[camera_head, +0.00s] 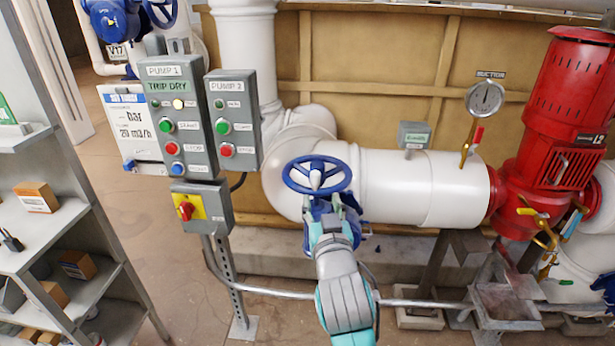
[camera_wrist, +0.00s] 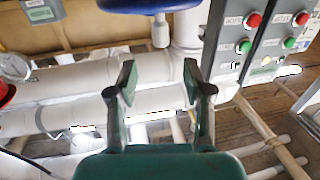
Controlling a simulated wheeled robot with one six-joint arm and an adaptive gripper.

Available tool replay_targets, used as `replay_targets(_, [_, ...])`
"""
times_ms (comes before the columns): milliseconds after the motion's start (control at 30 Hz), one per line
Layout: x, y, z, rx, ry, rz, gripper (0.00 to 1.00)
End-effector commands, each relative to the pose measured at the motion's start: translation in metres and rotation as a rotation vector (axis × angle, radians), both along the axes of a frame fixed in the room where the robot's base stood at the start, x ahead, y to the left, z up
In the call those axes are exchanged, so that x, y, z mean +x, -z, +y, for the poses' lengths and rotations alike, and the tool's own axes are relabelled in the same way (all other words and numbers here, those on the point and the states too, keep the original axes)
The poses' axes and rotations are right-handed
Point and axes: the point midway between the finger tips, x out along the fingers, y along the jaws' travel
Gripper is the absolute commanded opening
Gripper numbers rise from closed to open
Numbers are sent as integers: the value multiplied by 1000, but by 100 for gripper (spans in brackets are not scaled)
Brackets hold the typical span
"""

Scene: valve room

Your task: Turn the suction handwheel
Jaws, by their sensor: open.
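A blue handwheel (camera_head: 345,176) with a pale hub stands in front of the large white pipe in the head view. I see no label on the wheel itself; a SUCTION sign (camera_head: 490,74) hangs above the gauge to its right. My gripper (camera_head: 333,203) is just below and in front of the wheel, and its fingertips are partly hidden there. In the wrist view my gripper (camera_wrist: 161,80) is open with nothing between its fingers. The wheel's blue rim (camera_wrist: 150,5) shows at the top edge, beyond the fingertips. I cannot tell whether they touch it.
A grey pump control panel (camera_head: 180,120) stands close left of the wheel. A shelf (camera_head: 45,235) with boxes is at the far left. The white pipe (camera_head: 400,185) runs right to a red pump (camera_head: 560,120). A gauge (camera_head: 485,98) stands on the pipe. A thin rail crosses low.

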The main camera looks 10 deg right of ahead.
Motion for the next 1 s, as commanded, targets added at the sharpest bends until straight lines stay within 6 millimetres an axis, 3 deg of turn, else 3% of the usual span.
replay_targets(167, [13, -2, -2, 1, 2, -1, 50])
replay_targets(700, [96, -2, -11, 2, 1, -1, 50])
replay_targets(1000, [108, -1, -13, 2, 0, -1, 50])
